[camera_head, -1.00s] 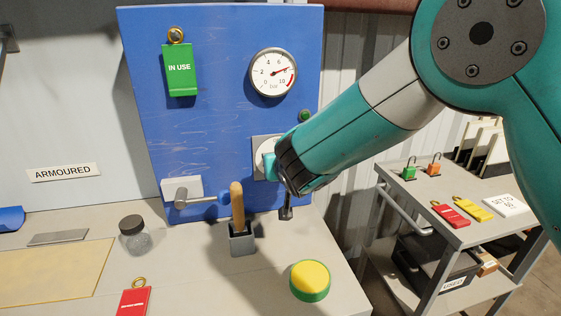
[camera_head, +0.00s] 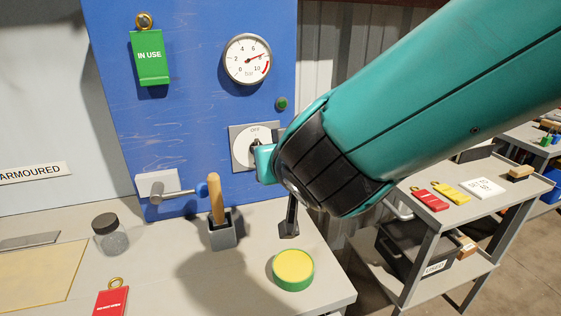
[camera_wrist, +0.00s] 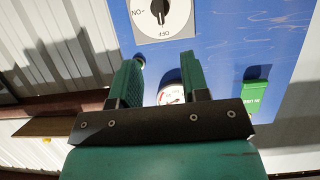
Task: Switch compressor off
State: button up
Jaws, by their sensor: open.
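The rotary switch (camera_head: 243,147) is a white dial with a black knob on a grey plate, low on the blue panel. In the head view its OFF label is at the top and the knob stands about upright, toward OFF. The wrist view shows the dial (camera_wrist: 176,18) upside down at the top, with the knob in line with OFF and ON to the side. My gripper (camera_wrist: 158,72) is open and empty, its fingers apart from the knob. In the head view one teal finger (camera_head: 265,164) overlaps the dial's right part; my wrist hides the rest.
The gauge (camera_head: 247,60) above reads near 8 bar. A green IN USE tag (camera_head: 149,57) hangs at upper left. A trolley (camera_head: 450,218) stands right.

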jog(key=shift+v, duration=1.4)
jog(key=s+d+g+h+p, duration=0.1)
jog(key=s+d+g+p, duration=0.45)
jog(key=d, duration=0.35)
jog(key=s+d+r+n+g+p, duration=0.1)
jog(key=s+d+r+n+g, duration=0.1)
jog(key=s, duration=0.5)
jog(key=s+d+r+n+g+y+p, duration=0.1)
jog(key=s+d+r+g+p, duration=0.1)
jog(key=s+g, duration=0.3)
jog(key=s+r, duration=0.1)
jog(key=s, duration=0.2)
jog(key=shift+r+n, duration=0.25)
jog(key=shift+n, duration=0.15)
jog(key=shift+g, duration=0.25)
